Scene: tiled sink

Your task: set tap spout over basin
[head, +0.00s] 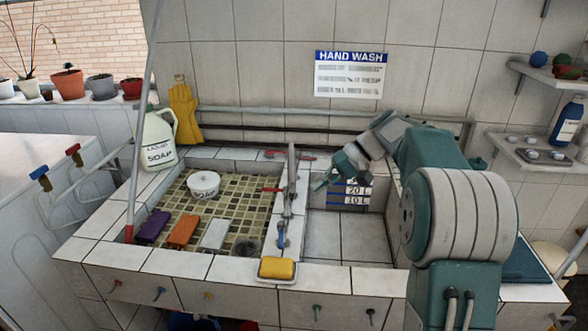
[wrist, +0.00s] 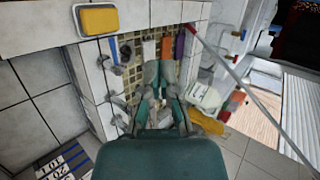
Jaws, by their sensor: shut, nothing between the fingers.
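The grey tap spout (head: 291,168) shows in the head view along the tiled divider between the two basins. It appears to lie over the divider rather than clearly over either basin. Red tap handles (head: 273,189) show beside it. The left basin (head: 228,188) has a mosaic floor; the right basin (head: 350,238) has plain pale tiles. My gripper (head: 324,183) is shut and empty, to the right of the spout and apart from it in the picture. In the wrist view my gripper (wrist: 157,76) points toward the mosaic basin; the spout is hard to make out there.
A white soap bowl (head: 203,184) and purple, orange and white blocks lie in the left basin. A yellow sponge (head: 277,268) sits on the front rim. A soap jug (head: 158,140) stands at the back left. A slanting pole (head: 142,110) crosses the left side.

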